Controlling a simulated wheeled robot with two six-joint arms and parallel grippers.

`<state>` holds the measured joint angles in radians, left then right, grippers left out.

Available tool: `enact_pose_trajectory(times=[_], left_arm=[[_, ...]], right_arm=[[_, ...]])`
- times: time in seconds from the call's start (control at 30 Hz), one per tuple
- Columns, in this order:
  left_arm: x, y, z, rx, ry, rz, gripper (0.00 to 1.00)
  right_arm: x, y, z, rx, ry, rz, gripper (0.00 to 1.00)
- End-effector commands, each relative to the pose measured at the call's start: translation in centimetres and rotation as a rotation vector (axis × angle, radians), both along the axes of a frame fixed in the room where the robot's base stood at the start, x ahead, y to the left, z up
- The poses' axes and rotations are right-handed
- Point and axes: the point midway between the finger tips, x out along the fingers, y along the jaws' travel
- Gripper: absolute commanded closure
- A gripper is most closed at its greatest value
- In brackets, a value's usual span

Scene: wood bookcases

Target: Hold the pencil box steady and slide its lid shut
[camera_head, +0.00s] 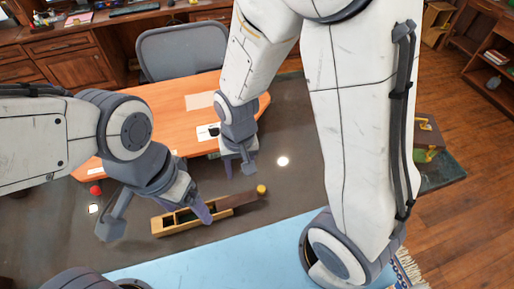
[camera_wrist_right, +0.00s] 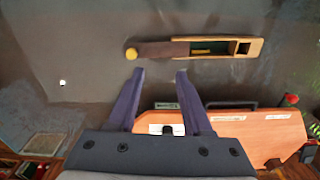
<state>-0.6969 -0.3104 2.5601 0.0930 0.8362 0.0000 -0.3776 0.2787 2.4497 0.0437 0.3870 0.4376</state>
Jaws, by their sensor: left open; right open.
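The pencil box (camera_head: 186,229) is a long, narrow, light-wood box on the grey surface. Its dark brown lid (camera_head: 236,201) sticks out past the right end in the head view, with a yellow knob (camera_head: 262,189) at its tip. In the right wrist view the box (camera_wrist_right: 252,47) is partly uncovered and something yellow shows inside; the lid (camera_wrist_right: 165,50) points left. My left gripper (camera_head: 157,222) is open, its fingers spread over the box's left part; contact is unclear. My right gripper (camera_head: 238,168) is open and empty, short of the lid; its fingers also show in the wrist view (camera_wrist_right: 160,73).
An orange tabletop (camera_head: 170,105) with papers on it lies behind the box. A red ball (camera_head: 95,189) sits to the left. A blue mat (camera_head: 215,262) lies in front. A grey chair (camera_head: 180,50) and wooden desks stand further back. The grey surface around the lid is clear.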

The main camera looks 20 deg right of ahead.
Motion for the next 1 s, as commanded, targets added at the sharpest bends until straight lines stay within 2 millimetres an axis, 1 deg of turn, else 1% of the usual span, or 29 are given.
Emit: enact_pose_trajectory(times=[0.03, 0.1, 0.2, 0.33, 0.37, 0.4, 0.43, 0.47, 0.67, 0.77, 0.87, 0.97, 1.0], left_arm=[[0.0, 0.0, 1.3, 0.000, 0.000, 0.000, 0.18], [0.0, 0.0, 2.1, 0.000, 0.000, 0.000, 0.18], [0.0, 0.0, 2.9, 0.000, 0.000, 0.000, 0.18], [0.0, 0.0, 3.5, 0.000, 0.000, 0.000, 0.18], [0.0, 0.0, 3.5, 0.000, 0.000, 0.000, 0.26], [0.0, 0.0, 3.6, 0.000, 0.000, 0.000, 0.41], [0.0, 0.0, 3.6, 0.000, 0.000, 0.000, 0.53], [0.0, 0.0, 3.6, 0.000, 0.000, 0.000, 0.57], [0.0, 0.0, 3.5, 0.001, 0.001, 0.002, 0.57], [0.6, -0.1, 3.2, 0.004, 0.001, 0.017, 0.57], [2.0, -0.1, 2.2, 0.013, 0.004, 0.056, 0.57], [4.2, 0.0, 0.5, 0.027, 0.007, 0.116, 0.57], [5.2, 0.1, -0.4, 0.032, 0.007, 0.143, 0.57]], right_arm=[[0.9, -1.3, -1.1, -0.012, 0.019, -0.102, 0.50], [2.0, -2.8, -3.1, -0.016, 0.023, -0.228, 0.50], [2.8, -4.7, -5.7, -0.019, 0.026, -0.379, 0.50], [3.2, -6.3, -8.0, -0.021, 0.028, -0.507, 0.50], [3.2, -6.5, -8.4, -0.020, 0.026, -0.526, 0.50], [3.2, -6.7, -8.8, -0.020, 0.027, -0.544, 0.50], [3.3, -6.8, -8.9, -0.020, 0.026, -0.554, 0.50], [3.3, -6.9, -9.1, -0.020, 0.025, -0.562, 0.50], [3.3, -7.0, -9.3, -0.019, 0.024, -0.571, 0.50], [3.3, -7.0, -9.3, -0.019, 0.024, -0.569, 0.50], [3.3, -7.0, -9.3, -0.019, 0.024, -0.569, 0.50], [3.3, -7.0, -9.3, -0.019, 0.025, -0.568, 0.50], [3.3, -7.0, -9.3, -0.019, 0.025, -0.568, 0.50]])
